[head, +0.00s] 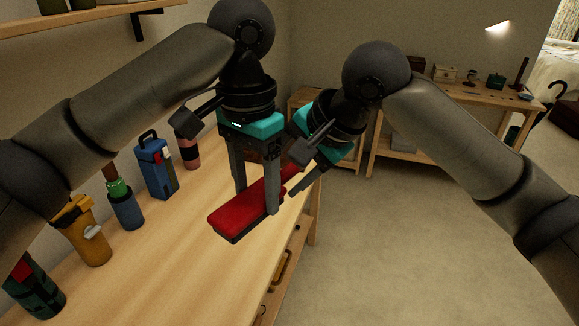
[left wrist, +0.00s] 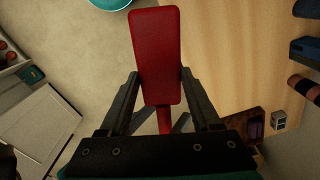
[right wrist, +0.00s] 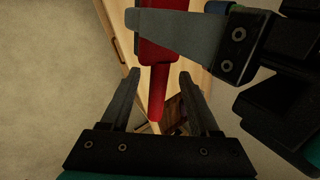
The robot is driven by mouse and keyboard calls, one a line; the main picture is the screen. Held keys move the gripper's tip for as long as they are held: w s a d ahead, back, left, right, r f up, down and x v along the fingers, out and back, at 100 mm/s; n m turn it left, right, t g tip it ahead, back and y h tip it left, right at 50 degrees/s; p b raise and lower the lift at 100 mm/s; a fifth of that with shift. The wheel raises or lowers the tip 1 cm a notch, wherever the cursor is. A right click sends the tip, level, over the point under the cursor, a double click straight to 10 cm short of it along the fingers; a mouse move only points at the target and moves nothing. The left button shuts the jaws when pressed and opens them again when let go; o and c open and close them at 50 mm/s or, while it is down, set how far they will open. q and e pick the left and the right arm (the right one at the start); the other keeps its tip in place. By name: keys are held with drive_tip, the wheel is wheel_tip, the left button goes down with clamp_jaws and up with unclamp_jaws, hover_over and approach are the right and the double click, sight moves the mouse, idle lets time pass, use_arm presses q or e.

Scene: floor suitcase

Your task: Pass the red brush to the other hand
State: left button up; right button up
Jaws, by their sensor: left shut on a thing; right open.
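The red brush (head: 232,219) has a broad red head and a narrow red handle. My left gripper (head: 257,198) is shut across the brush's head, near the handle end, and holds it above the workbench near its front edge. In the left wrist view the brush (left wrist: 157,50) extends beyond the fingers. My right gripper (head: 296,172) is at the handle end. In the right wrist view the handle (right wrist: 157,92) reaches in between its two open fingers, with gaps at both sides. A left finger partly covers the brush in that view.
The wooden workbench (head: 190,275) has a row of items along the wall, including a yellow bottle (head: 92,245), a blue container (head: 157,172) and a pink and black bottle (head: 187,152). A second table (head: 455,95) stands at the back. The floor to the right is clear.

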drive_tip(key=shift+c, duration=0.2)
clamp_jaws()
idle(0.3)
use_arm(q)
drive_tip(key=o, duration=1.5)
drive_tip(key=shift+o, duration=0.2)
